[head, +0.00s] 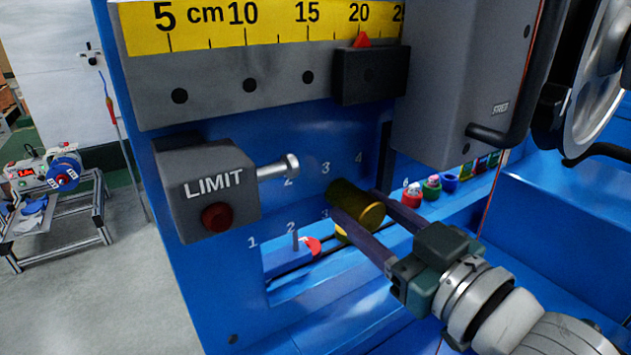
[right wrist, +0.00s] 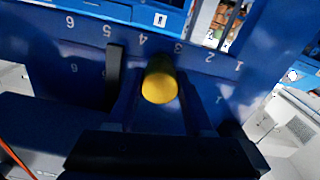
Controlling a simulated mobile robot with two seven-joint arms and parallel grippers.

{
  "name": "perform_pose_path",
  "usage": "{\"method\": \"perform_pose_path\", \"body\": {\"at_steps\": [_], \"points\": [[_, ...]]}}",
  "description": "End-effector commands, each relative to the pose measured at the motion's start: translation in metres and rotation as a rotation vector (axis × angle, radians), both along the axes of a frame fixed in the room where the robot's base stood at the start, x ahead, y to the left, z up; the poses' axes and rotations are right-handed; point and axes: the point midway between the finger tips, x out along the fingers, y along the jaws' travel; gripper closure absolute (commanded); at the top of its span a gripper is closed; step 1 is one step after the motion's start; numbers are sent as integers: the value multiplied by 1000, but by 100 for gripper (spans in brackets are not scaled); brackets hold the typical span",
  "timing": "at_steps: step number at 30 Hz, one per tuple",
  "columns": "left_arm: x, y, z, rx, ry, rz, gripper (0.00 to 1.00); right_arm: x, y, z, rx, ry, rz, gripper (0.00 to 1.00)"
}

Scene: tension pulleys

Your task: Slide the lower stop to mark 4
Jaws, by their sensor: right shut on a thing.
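The lower stop is a brass-coloured cylindrical knob (head: 357,210) on the blue panel, by the lower row of marks. In the right wrist view, the knob (right wrist: 160,82) has a yellow end face and appears between the upside-down marks 3 and 4. My right gripper (head: 354,204) is shut on the knob, with one finger on each side. The fingers partly hide the knob and the nearby marks. In the head view, lower mark 3 shows just left of the knob. My left gripper is not in view.
A grey LIMIT box (head: 207,192) with a red button and a bolt stands left of the knob. Above are a yellow cm scale (head: 275,25) and a black slider (head: 371,75). Several coloured caps (head: 432,187) sit to the right. A grey housing (head: 455,75) overhangs at right.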

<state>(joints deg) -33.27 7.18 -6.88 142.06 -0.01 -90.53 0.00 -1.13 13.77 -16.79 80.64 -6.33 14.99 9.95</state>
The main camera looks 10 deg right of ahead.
Motion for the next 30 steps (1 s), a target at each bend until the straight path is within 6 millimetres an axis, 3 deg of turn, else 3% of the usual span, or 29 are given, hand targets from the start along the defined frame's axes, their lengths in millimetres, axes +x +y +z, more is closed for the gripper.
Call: {"method": "perform_pose_path", "body": {"at_steps": [1,11,26,30], "points": [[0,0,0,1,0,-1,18,0,0,0,0,0,0,62],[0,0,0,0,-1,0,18,0,0,0,0,0,0,99],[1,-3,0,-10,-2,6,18,0,-1,0,-1,1,0,100],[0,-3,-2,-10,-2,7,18,5,-14,-2,-5,0,0,100]]}}
